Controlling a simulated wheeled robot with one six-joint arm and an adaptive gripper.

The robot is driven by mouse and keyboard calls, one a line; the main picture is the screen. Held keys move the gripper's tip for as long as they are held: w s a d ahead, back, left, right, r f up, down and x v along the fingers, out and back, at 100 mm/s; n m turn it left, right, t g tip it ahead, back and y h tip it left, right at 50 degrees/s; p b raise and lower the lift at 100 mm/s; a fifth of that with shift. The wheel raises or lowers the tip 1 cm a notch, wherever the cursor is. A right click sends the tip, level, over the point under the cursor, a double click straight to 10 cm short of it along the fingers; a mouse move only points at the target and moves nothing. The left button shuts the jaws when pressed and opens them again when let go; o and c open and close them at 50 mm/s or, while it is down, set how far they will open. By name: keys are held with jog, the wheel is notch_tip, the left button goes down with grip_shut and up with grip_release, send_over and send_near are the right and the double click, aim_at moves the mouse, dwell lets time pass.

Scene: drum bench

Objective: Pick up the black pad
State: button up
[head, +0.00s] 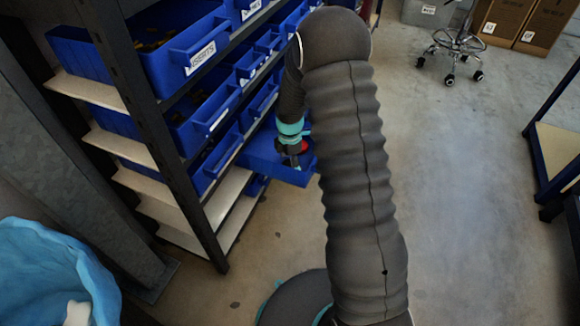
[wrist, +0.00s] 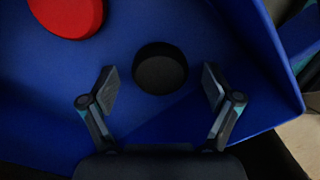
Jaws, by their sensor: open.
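The black pad (wrist: 160,70) is a small round disc lying on the floor of a blue bin (wrist: 215,115) in the wrist view. My gripper (wrist: 160,85) is open, with one finger on each side of the pad's near edge and gaps between fingers and pad. I cannot tell how high the fingertips are above the bin floor. In the head view my gripper (head: 291,158) reaches into the pulled-out blue bin (head: 262,164). The black pad cannot be made out there.
A red disc (wrist: 68,14) lies in the same bin, up and left of the black pad. The bin's wall (wrist: 268,55) rises close on the right. A rack (head: 150,110) with several blue bins stands at left.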

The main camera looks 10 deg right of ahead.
jog(key=c, duration=1.2)
